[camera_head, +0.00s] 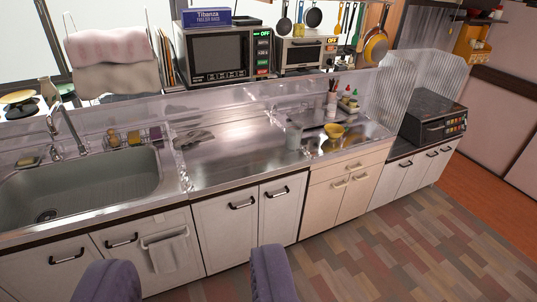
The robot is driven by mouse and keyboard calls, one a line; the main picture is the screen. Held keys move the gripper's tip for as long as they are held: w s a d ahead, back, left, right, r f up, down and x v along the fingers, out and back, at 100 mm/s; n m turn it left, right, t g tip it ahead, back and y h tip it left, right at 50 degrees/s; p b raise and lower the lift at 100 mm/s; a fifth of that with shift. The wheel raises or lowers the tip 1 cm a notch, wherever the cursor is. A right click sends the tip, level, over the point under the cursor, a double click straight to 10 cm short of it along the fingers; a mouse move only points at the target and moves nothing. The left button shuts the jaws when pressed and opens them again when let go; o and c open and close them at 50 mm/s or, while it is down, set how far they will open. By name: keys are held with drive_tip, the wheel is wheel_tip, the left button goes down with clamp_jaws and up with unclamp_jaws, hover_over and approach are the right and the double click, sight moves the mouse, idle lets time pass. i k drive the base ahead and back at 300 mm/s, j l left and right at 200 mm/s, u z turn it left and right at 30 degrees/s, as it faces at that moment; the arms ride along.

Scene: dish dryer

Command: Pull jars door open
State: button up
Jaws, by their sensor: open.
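My gripper (190,259) shows as two purple fingers at the bottom edge, wide apart, with nothing between them. Ahead are shut white cabinet doors with black handles: a far-left door (60,277), a door with a hanging cloth (125,255), and a middle pair, left door (224,235) and right door (281,210). Right of these is a cream cabinet (350,200) with a drawer and two pale handles. Further right are more white doors (412,175). No jars show behind any door, and I cannot tell which is the jars door. The gripper appears apart from all handles.
A metal counter (235,155) with a sink (85,190) runs above the doors. A microwave (215,55) stands on the shelf behind. The patterned floor (400,245) is clear at the right.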

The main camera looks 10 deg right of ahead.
sight(356, 199)
drive_tip(key=i+l+z, duration=0.15)
drive_tip(key=i+z, duration=0.7)
drive_tip(key=i+j+z, duration=0.15)
drive_tip(key=i+z, duration=0.3)
drive_tip(key=i+l, duration=0.1)
drive_tip(key=i, duration=0.5)
drive_tip(key=i+l+u, duration=0.1)
drive_tip(key=i, duration=0.5)
drive_tip(key=i+l+u, duration=0.2)
drive_tip(key=i, duration=0.2)
drive_tip(key=i+u, duration=0.15)
drive_tip(key=i, duration=0.25)
drive_tip(key=i+l+u, duration=0.2)
drive_tip(key=i, duration=0.2)
